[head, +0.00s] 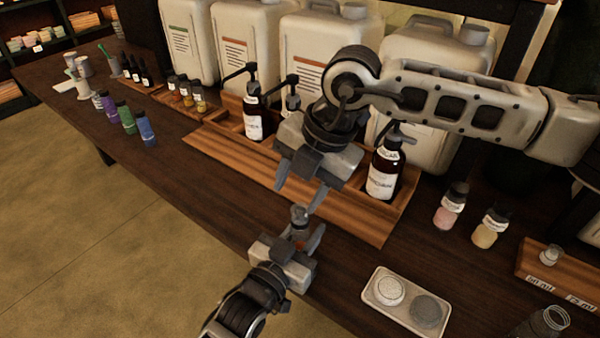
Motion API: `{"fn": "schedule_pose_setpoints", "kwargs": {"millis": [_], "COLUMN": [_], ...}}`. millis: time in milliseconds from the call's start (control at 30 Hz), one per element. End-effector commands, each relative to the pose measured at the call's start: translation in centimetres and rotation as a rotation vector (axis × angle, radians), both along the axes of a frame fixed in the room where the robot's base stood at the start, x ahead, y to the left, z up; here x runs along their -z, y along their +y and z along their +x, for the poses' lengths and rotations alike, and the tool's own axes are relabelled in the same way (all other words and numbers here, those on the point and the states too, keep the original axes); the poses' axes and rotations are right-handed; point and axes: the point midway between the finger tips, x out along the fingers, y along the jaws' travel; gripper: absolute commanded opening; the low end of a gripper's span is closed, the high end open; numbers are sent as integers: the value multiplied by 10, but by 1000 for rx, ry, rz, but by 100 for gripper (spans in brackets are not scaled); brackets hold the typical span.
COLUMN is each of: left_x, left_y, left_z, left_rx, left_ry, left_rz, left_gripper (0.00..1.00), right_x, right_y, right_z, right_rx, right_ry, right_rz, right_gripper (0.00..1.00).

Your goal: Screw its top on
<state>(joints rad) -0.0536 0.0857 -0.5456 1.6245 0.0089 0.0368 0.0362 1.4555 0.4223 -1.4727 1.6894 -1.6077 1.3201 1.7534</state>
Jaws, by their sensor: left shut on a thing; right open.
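My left gripper (303,234) is shut on a small bottle (299,216) near the table's front edge. The bottle looks upright, with a pale, greyish upper end and a reddish patch lower down. The fingers hide much of its body. I cannot tell whether its top is on it. My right gripper (300,190) is open, fingers pointing down, just above the bottle. Nothing shows between its fingers.
A wooden tray with pump bottles (384,172) stands behind the grippers, with large white canisters (250,45) beyond. A small dish (376,297) with two round pieces lies at the front right. Two small bottles (450,208) stand right, near a labelled wooden rack (566,284).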

Motion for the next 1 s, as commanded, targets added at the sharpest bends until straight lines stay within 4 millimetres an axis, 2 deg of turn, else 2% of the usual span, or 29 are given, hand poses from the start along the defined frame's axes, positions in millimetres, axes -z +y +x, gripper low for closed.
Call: {"fn": "schedule_pose_setpoints", "kwargs": {"millis": [600,1000], "left_x": [1,0], "left_y": [0,0], "left_z": [0,0], "left_rx": [0,0], "left_ry": [1,1], "left_rz": [1,1], "left_gripper": [0,0], "right_x": [-8,-15], "right_y": [0,0], "right_z": [1,0], "right_rx": [-1563,-2599], "right_ry": [-397,-563], "right_rz": [-143,-132], "right_gripper": [47,47]}}
